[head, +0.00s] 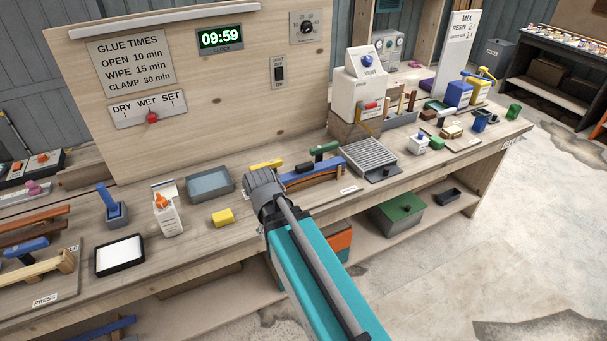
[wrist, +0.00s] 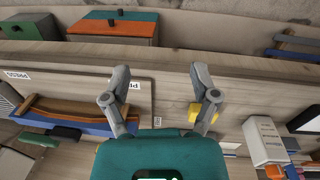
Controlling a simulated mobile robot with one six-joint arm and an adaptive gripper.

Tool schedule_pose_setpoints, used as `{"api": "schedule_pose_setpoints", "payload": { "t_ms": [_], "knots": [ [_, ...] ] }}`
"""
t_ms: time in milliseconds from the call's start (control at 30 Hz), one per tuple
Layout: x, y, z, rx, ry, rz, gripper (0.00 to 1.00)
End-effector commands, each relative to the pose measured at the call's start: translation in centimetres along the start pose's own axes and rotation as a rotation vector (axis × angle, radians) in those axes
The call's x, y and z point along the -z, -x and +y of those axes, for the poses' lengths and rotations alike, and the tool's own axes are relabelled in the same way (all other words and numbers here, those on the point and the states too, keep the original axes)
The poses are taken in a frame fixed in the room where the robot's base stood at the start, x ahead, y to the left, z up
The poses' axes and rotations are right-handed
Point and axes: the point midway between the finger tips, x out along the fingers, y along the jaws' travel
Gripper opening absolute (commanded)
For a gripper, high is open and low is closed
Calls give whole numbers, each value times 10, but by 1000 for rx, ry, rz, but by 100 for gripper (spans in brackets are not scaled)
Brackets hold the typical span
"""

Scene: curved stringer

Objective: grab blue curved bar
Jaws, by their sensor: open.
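A blue curved bar (head: 312,177) lies on the workbench (head: 300,205), just right of my gripper (head: 266,192) in the head view. A brown curved strip (head: 318,184) lies along its near side. In the wrist view the blue bar (wrist: 65,122) is at the left, beside the brown strip (wrist: 75,108) and outside my fingers. My gripper (wrist: 160,97) is open, its two fingers spread wide with nothing between them. It is above the bench; the exact height is unclear. My arm and wrist hide part of the bench and the bar's left end in the head view.
A green-handled tool (head: 325,150) stands just behind the bar. A slotted grey tray (head: 369,157) is to its right. A yellow block (head: 223,217), a grey bin (head: 210,184) and a glue bottle (head: 167,214) are to the left. More blue pieces (head: 100,328) lie on the lower shelf.

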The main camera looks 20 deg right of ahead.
Motion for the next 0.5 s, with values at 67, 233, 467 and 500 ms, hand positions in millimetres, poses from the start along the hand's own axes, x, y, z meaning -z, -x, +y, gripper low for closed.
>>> {"api": "schedule_pose_setpoints", "payload": {
  "t_ms": [67, 233, 467, 500],
  "knots": [
    [17, -7, 8, -56, 78, -11, 77],
    [53, -16, 33, -218, 313, -67, 77],
    [110, -16, 67, -458, 676, -231, 77],
    [120, -14, 73, -496, 736, -269, 77]
  ]
}}
